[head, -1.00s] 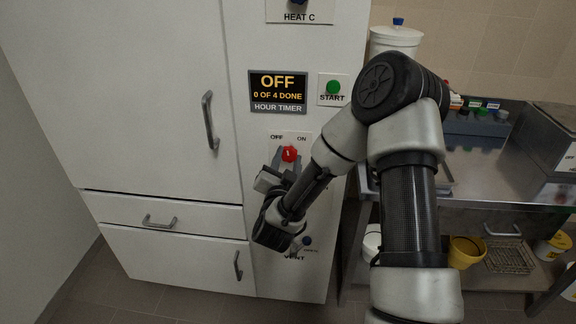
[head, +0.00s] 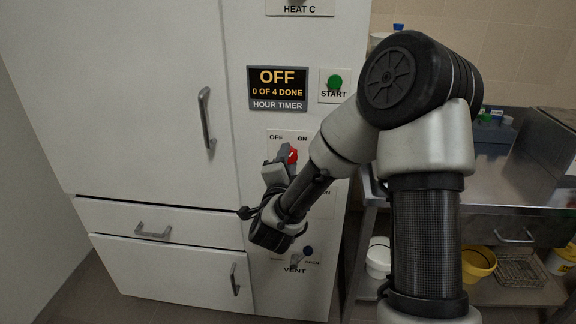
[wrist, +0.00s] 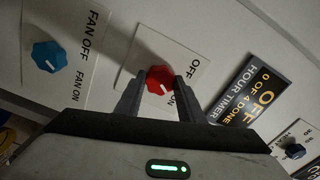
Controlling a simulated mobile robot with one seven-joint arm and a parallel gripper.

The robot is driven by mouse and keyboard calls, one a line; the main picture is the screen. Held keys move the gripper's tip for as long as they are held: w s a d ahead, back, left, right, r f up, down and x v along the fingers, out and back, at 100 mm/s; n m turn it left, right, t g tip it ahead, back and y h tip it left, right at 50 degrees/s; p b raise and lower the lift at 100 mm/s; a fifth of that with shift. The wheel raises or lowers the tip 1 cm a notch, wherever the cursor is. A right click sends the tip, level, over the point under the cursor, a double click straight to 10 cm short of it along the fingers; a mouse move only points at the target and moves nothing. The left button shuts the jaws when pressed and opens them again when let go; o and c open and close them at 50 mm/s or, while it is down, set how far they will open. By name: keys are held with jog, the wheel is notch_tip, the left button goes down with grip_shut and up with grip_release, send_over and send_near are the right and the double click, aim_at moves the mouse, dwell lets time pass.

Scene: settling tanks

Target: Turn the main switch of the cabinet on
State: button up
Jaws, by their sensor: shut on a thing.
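The main switch is a red knob (head: 292,156) on a white plate (head: 303,138) marked OFF and ON, on the front of the white cabinet (head: 150,90). My gripper (head: 287,157) is at the knob and partly hides it. In the wrist view my gripper (wrist: 160,86) has its two fingers shut on either side of the red knob (wrist: 159,77). There the knob's white mark points towards the ON label. The display (head: 277,89) above reads OFF and 0 OF 4 DONE.
A green START button (head: 334,82) sits right of the display. A blue FAN knob (wrist: 48,56) is beside the switch in the wrist view. A steel bench (head: 500,180) stands to the right.

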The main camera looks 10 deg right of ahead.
jog(key=shift+m, duration=0.3)
jog(key=o, duration=1)
jog(key=shift+o, duration=0.2)
jog(key=shift+s, duration=0.15)
jog(key=p+v, duration=1.3)
jog(key=v, duration=0.4)
jog(key=shift+p, duration=0.35)
jog(key=shift+s, duration=0.1)
